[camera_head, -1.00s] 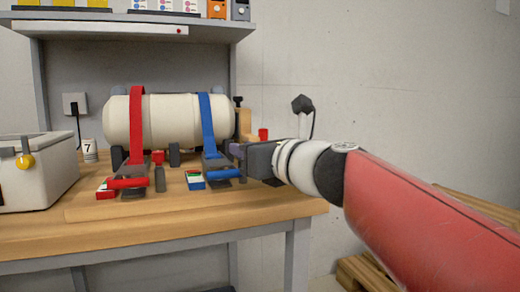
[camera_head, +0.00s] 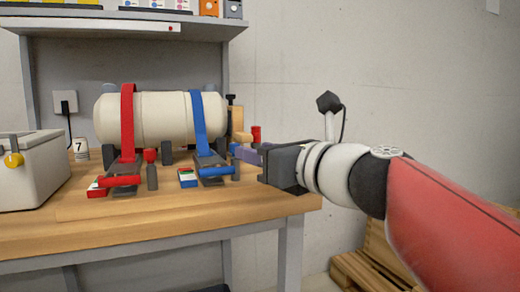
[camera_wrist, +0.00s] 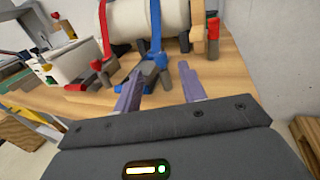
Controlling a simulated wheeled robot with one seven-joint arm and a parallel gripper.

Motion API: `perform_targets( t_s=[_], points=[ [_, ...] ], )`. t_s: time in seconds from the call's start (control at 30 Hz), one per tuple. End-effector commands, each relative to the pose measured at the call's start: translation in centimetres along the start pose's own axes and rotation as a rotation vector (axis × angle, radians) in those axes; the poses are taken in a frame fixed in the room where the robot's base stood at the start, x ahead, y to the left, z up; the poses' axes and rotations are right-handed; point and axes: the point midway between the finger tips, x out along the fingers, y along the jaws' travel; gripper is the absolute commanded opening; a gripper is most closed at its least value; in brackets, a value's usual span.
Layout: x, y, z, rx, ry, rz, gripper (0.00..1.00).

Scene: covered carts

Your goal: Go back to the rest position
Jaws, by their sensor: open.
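My gripper (camera_head: 240,152) is at the right end of the bench in the head view, reaching in from the right. In the wrist view its two purple-grey fingers (camera_wrist: 160,90) are apart with nothing between them. A cream cylindrical tank (camera_head: 160,117) lies on the bench beyond the gripper. A red strap (camera_head: 128,115) and a blue strap (camera_head: 199,118) pass over it. The red strap's buckle handle (camera_head: 120,181) and the blue strap's buckle handle (camera_head: 219,172) lie in front of the tank. The gripper is right of the blue handle and apart from it.
A pale box with a yellow latch (camera_head: 32,172) stands at the left of the wooden bench (camera_head: 150,224). A grey shelf (camera_head: 130,22) hangs above the tank. A wooden pallet (camera_head: 365,270) lies on the floor at right. The front strip of the bench is clear.

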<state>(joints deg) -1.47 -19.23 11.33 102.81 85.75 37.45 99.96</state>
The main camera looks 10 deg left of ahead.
Motion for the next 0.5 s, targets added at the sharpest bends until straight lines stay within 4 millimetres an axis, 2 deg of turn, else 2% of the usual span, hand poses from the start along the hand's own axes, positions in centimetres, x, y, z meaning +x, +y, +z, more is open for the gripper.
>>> perform_targets(
  t_s=[0.17, 0.5],
  points=[
    [-1.5, 0.0, 0.0, 0.0, 0.0, 0.0, 0.41],
    [-1.7, 0.0, -0.1, -0.008, 0.005, 0.0, 0.41]
  ],
)
